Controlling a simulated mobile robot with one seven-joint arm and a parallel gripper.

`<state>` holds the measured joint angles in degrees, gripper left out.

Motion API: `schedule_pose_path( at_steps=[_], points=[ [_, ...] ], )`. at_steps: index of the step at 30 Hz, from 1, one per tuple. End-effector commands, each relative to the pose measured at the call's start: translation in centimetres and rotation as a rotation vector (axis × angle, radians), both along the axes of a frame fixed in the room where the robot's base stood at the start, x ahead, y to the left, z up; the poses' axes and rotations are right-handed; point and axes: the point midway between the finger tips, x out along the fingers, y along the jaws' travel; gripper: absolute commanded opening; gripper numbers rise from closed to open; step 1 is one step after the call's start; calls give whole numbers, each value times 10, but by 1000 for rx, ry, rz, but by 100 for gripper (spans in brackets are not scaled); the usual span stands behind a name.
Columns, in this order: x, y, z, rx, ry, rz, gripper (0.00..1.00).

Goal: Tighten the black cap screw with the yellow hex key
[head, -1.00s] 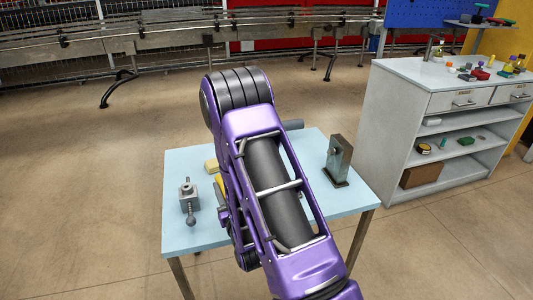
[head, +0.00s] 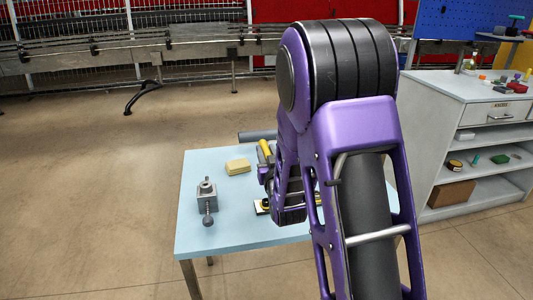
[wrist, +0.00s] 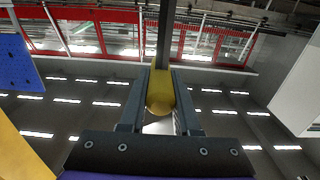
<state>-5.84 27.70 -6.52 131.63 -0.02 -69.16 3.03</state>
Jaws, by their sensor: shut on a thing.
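My gripper (wrist: 160,95) is shut on the yellow hex key (wrist: 160,88). In the wrist view the yellow handle sits between both fingers, and a dark shaft runs from it towards the top edge. In the head view a yellow piece (head: 265,147), which looks like the key's handle, shows at my gripper above the table's back part. The rest of the key is hard to make out there. I cannot see the black cap screw in either view now. My purple arm hides the right part of the table.
On the light blue table (head: 225,234) a grey clamp-like block (head: 206,195) stands at left, with a yellow block (head: 237,167) behind it. A dark grey cylinder (head: 257,136) shows at the back. A yellow and black item (head: 262,207) lies beside my arm. A grey shelf unit (head: 440,110) stands at right.

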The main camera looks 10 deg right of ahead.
Motion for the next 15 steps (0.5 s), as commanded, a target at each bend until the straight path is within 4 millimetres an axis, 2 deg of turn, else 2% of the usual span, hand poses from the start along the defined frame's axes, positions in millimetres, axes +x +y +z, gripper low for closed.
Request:
schedule_pose_path(
  at_steps=[8, 15],
  points=[
    [-2, 0, -3, 1, -2, 0, 0],
    [-2, 0, -26, 0, 0, 0, 0]
  ],
)
